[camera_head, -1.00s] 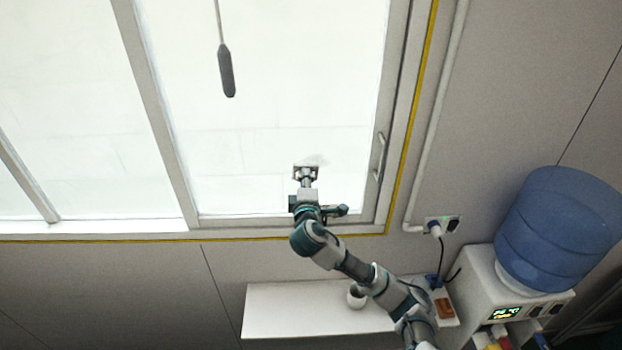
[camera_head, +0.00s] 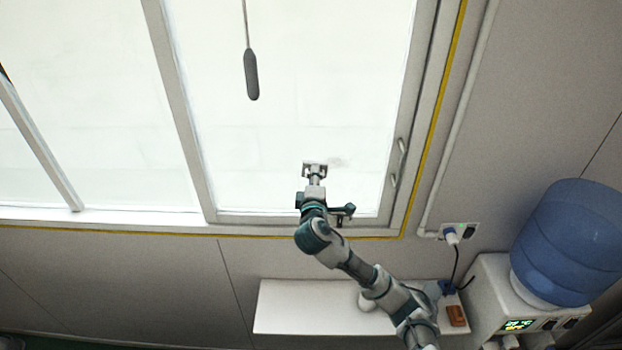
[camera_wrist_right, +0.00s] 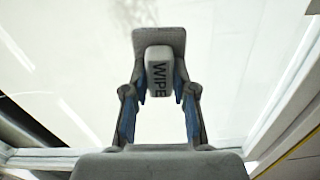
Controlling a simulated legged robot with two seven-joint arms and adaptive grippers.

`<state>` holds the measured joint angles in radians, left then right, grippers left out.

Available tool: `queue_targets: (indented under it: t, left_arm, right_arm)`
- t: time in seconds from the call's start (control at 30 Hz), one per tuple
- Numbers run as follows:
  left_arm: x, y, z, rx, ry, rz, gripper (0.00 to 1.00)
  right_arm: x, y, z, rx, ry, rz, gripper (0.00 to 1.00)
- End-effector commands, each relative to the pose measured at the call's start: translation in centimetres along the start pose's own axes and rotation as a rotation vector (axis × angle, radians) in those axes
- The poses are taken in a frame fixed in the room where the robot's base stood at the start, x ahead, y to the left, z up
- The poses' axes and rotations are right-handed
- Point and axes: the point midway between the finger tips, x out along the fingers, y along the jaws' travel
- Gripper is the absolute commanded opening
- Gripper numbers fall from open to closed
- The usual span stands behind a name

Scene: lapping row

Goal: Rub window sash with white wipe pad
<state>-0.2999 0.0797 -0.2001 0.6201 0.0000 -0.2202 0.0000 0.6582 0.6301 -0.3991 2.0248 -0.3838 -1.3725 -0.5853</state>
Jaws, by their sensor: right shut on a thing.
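The window sash (camera_head: 187,120) is a pale grey frame around bright glass, with a handle (camera_head: 399,160) on its right side. A faint grey smudge (camera_head: 338,162) marks the glass, just right of my right gripper (camera_head: 315,170). In the right wrist view, my right gripper (camera_wrist_right: 160,98) is shut on the wipe pad (camera_wrist_right: 158,60), a pale block lettered "WIPE" with a wider plate at its far end. The pad is at the lower part of the glass; I cannot tell whether it touches. My left gripper is out of view.
A white shelf (camera_head: 310,310) below the window holds a white cup (camera_head: 366,302), partly hidden by my arm, and an orange-brown block (camera_head: 456,315). A water dispenser with a blue bottle (camera_head: 568,240) stands at right. A dark paddle (camera_head: 251,75) hangs before the glass.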

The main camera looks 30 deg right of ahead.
Motion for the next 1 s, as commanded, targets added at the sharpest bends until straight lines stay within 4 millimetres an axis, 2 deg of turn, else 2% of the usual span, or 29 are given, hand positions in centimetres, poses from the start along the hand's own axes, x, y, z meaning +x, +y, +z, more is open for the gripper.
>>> queue_targets:
  t: [0.2,0.47,0.77,1.0]
  left_arm:
    - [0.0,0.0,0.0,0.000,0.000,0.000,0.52]
    - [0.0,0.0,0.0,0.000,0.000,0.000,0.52]
    - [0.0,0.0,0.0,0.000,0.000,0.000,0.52]
    - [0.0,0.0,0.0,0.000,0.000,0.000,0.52]
  right_arm:
    - [0.2,0.2,2.2,-0.001,-0.004,0.000,0.00]
    - [0.3,0.3,3.3,-0.001,-0.003,0.000,0.00]
    - [0.3,0.6,6.0,-0.002,-0.005,0.001,0.00]
    - [0.3,0.7,7.2,-0.002,-0.005,0.000,0.00]
